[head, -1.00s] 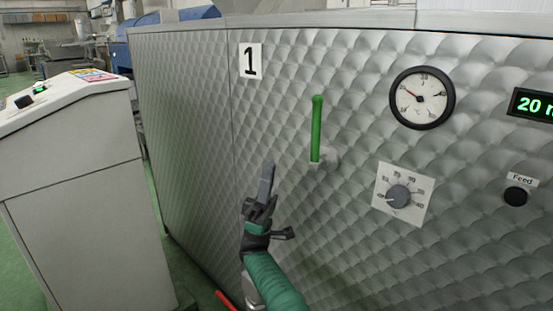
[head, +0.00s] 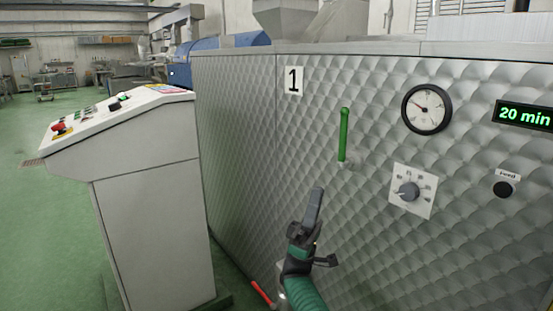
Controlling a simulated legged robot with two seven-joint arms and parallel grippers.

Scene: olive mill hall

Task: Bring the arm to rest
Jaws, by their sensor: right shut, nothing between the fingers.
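My right gripper (head: 314,207) is in front of the steel machine's quilted front panel (head: 240,130). Its dark fingers are shut with nothing between them and point up. The green-sleeved arm comes in from the bottom edge. The green lever handle (head: 344,134) stands upright on the panel, up and to the right of the fingertips. A gap shows in the picture between the fingertips and the lever. My left gripper is not in view.
A control console (head: 150,190) with a red button (head: 60,129) stands at the left. The panel carries a dial gauge (head: 427,109), a rotary knob (head: 408,192), a display reading 20 min (head: 524,115) and a black Feed button (head: 504,189). Green floor (head: 45,230) lies open at far left.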

